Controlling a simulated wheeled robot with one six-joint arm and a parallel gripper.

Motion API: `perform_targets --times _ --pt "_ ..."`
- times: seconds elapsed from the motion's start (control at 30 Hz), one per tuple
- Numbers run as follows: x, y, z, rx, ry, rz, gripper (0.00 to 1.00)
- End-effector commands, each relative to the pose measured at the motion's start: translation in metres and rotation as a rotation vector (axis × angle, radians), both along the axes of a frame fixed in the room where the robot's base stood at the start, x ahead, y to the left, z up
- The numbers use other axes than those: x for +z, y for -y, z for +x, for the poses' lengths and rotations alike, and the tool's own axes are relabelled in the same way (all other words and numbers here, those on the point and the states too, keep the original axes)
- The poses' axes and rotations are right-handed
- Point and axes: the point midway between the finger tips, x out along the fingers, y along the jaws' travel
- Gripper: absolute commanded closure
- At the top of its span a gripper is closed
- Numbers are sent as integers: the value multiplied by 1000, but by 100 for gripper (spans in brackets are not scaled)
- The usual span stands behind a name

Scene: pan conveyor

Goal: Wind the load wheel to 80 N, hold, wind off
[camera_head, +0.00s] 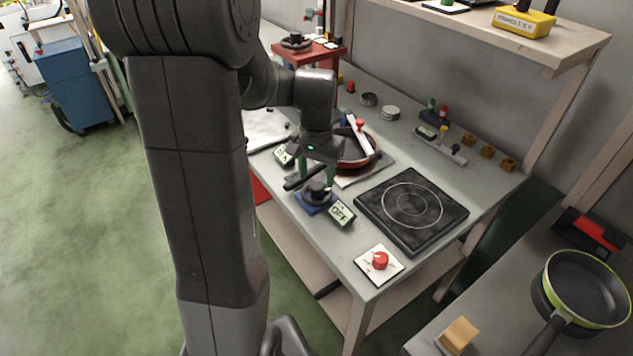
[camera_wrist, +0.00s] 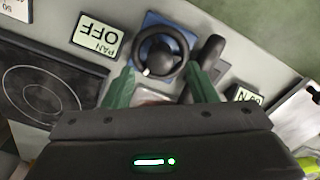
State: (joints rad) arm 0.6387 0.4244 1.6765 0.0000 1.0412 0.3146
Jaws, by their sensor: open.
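A black hand wheel (camera_wrist: 146,37) with a white mark on its rim sits on a blue base; it also shows in the head view (camera_head: 318,192) near the bench's front edge. My gripper (camera_head: 316,178) points down over this wheel. In the wrist view my gripper (camera_wrist: 161,68) has its two green fingers apart, one toward each side of the wheel, with nothing held between them. I cannot tell whether the tips touch the rim. A small display (camera_wrist: 247,95) seems to read in N, its digits unclear; it also shows in the head view (camera_head: 283,155).
A dark bar (camera_wrist: 209,50) lies close beside the wheel. A PAN display (camera_head: 340,214) reads OFF. A black hob (camera_head: 430,222), a red knob on a white plate (camera_head: 365,267) and a reddish pan (camera_head: 352,165) are on the bench. Another black wheel (camera_head: 296,42) stands on a red stand.

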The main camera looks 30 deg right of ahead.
Motion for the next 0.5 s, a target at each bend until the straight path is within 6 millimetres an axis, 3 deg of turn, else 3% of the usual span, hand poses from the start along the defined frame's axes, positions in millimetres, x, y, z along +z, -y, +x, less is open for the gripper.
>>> perform_targets --times 0.2,0.5 --pt "-24 0 0 0 -1 1 48" --pt "-29 0 0 0 1 -1 48"
